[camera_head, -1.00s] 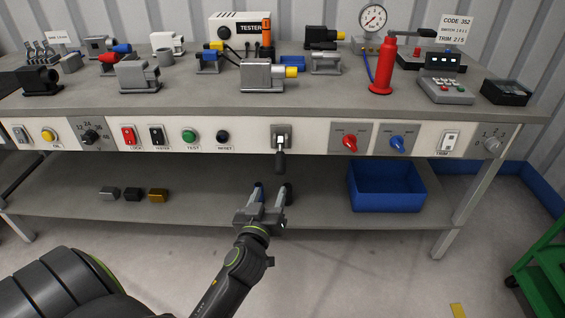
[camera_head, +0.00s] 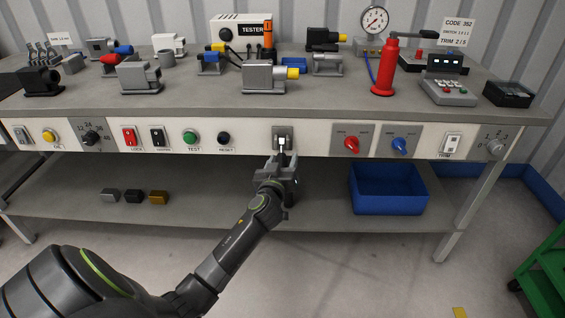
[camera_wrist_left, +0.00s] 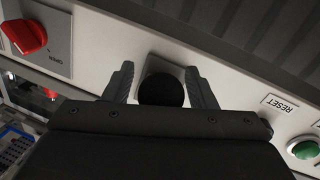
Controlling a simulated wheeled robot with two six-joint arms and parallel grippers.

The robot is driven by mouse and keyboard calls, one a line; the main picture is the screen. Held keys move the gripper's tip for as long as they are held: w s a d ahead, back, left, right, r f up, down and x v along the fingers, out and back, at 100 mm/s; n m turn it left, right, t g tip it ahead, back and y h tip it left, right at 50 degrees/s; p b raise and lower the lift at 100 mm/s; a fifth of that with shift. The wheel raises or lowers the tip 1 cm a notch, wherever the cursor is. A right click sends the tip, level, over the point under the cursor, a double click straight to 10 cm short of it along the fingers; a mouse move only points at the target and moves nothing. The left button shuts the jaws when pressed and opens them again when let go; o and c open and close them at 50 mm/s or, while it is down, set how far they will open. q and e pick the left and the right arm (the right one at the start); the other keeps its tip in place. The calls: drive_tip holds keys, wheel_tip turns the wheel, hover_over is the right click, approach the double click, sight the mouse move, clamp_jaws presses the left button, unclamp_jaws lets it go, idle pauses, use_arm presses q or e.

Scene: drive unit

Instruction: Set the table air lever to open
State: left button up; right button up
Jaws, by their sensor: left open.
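A lever (camera_head: 282,144) sits on a small grey plate (camera_head: 275,132) at the middle of the bench's front panel. Its lower part is hidden behind my left gripper in the head view. My left gripper (camera_head: 281,164) is open just below the plate. In the left wrist view, the lever's round black end (camera_wrist_left: 161,90) is between the two spread fingers, with a small gap on each side. A red knob (camera_head: 351,144) is on a labelled plate to the right; the left wrist view shows "OPEN" beside this red knob (camera_wrist_left: 24,37). My right gripper is not in view.
The black RESET button (camera_head: 223,138) and green TEST button (camera_head: 190,137) are left of the lever. A blue knob (camera_head: 399,145) is right of the red one. A blue bin (camera_head: 388,205) stands on the lower shelf (camera_head: 225,200). The bench top (camera_head: 200,107) overhangs the panel.

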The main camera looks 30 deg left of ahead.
use_arm(q)
drive_tip(key=c, duration=1)
clamp_jaws()
drive_tip(key=shift+p, duration=0.35)
